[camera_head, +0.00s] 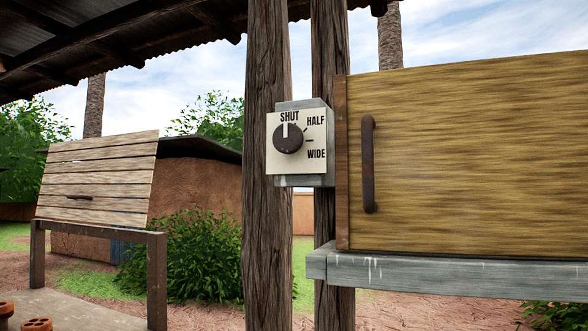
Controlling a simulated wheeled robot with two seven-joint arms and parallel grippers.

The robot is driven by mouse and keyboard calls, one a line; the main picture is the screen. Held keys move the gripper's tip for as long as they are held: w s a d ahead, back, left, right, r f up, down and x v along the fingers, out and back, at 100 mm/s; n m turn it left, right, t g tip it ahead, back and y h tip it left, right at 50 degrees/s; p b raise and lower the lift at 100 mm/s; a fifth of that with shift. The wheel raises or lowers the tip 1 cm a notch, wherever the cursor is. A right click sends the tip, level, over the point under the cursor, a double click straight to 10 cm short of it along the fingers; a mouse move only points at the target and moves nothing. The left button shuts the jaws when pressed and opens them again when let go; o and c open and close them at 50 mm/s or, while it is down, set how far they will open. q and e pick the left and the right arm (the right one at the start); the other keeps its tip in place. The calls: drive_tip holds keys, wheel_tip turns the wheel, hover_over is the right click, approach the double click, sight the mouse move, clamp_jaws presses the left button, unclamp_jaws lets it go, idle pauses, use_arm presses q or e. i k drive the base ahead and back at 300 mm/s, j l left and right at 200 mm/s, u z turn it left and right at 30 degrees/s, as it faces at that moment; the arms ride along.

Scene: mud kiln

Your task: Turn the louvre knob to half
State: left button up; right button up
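The louvre knob (288,139) is a dark round dial on a pale square plate (312,167). The plate is on a grey box fixed by the wooden posts, near the middle of the head view. The plate reads SHUT at the top, HALF at the upper right and WIDE at the lower right. The knob's white pointer mark (285,130) points up at SHUT. Neither of my grippers is in view.
A wooden cabinet door (460,160) with a rusty upright handle (368,164) is right of the knob, above a grey ledge (450,275). A thick post (267,230) stands just left. A slatted panel (97,180) on a frame is at far left. Space before the knob looks clear.

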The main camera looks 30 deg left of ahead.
sight(288, 138)
drive_tip(key=u, duration=1.25)
drive_tip(key=k+j, duration=0.05)
